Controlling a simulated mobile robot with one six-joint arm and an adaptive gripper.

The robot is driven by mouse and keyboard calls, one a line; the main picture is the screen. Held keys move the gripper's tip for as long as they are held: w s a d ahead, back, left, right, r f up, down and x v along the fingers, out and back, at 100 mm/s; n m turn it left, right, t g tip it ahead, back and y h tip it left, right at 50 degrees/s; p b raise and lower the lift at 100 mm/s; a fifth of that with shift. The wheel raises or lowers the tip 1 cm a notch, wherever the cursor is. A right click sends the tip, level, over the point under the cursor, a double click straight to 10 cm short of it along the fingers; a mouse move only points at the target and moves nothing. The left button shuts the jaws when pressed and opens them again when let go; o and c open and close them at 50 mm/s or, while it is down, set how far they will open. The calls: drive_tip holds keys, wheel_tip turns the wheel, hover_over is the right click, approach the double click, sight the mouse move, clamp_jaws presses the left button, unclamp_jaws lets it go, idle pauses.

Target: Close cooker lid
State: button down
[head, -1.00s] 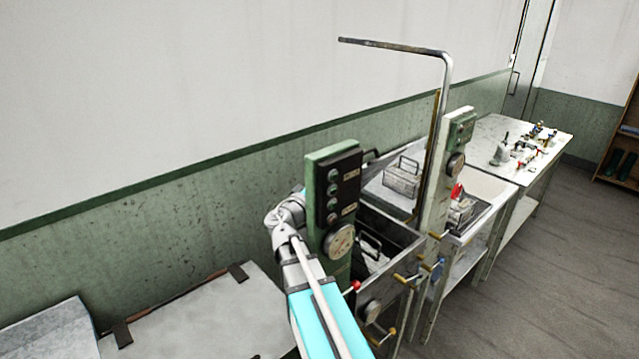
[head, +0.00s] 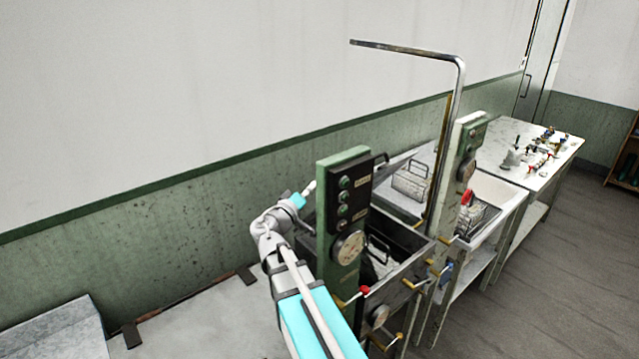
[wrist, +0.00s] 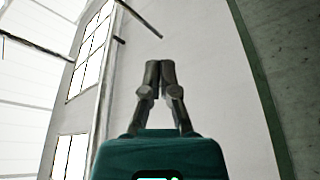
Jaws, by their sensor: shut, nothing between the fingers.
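The cooker is a dark metal basin (head: 408,239) behind and right of a green control panel (head: 341,220). Its inside, with a wire-handled basket (head: 378,258), shows from above, so the top is open there. I cannot clearly pick out the lid; the panel and my arm block part of the area behind. In the wrist view my gripper (wrist: 160,65) is shut and empty, its fingertips together against the pale wall. In the head view my wrist is just left of the panel, and the gripper itself is not clearly visible there.
A bent metal pipe (head: 456,100) rises right of the cooker. A far table (head: 525,170) holds small tools. A pale table (head: 210,318) lies at lower left.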

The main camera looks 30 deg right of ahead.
drive_tip(key=shift+v, duration=1.95)
drive_tip(key=shift+f, duration=0.1)
